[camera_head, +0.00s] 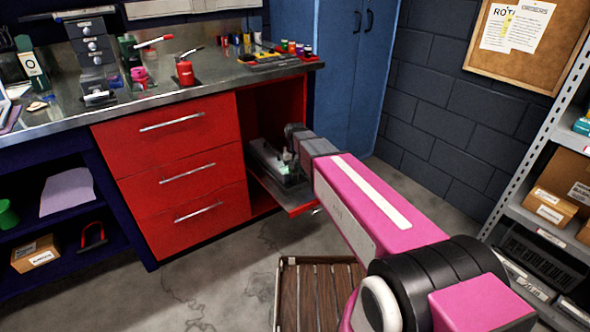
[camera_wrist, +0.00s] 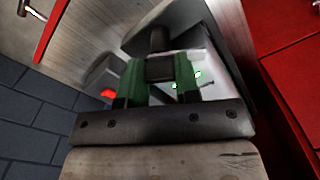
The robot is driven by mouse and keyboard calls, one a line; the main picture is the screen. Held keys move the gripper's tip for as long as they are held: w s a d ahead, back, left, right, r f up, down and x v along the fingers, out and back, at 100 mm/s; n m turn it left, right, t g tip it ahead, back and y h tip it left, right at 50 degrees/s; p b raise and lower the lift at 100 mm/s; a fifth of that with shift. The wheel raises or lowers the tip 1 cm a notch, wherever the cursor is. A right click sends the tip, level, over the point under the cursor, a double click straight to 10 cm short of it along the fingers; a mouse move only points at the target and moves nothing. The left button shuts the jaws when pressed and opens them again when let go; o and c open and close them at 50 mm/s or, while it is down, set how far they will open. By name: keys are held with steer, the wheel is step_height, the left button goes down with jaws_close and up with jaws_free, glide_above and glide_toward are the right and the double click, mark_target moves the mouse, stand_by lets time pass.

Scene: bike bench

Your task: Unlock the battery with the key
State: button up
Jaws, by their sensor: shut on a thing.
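My gripper (camera_wrist: 159,76) has its two green-padded fingers shut on a small dark block, which looks like the key's head (camera_wrist: 159,69). A dark round post or lock barrel (camera_wrist: 160,38) shows right beyond it; whether the key sits in a lock is hidden. A dark grey unit with a pale face, probably the battery (camera_wrist: 215,45), lies behind the fingers, with small green lights. In the head view the grey unit (camera_head: 268,158) rests on the lowered panel of the open red compartment, and my gripper's end reaches over it, mostly hidden by my arm.
The lowered panel (camera_head: 302,200) juts out from the red cabinet beside the red drawers (camera_head: 180,168). The steel worktop (camera_head: 180,92) above carries tools and cans. A blue cabinet (camera_head: 340,75) stands behind, a grey shelf rack (camera_head: 520,140) at right. A slatted wooden crate (camera_head: 318,290) sits on the floor.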

steer(key=n, duration=0.5)
steer(key=shift+n, duration=0.3)
stand_by(0.4)
steer(key=o, duration=0.9)
step_height(320, 180, up, 11)
steer(key=shift+f, duration=0.1)
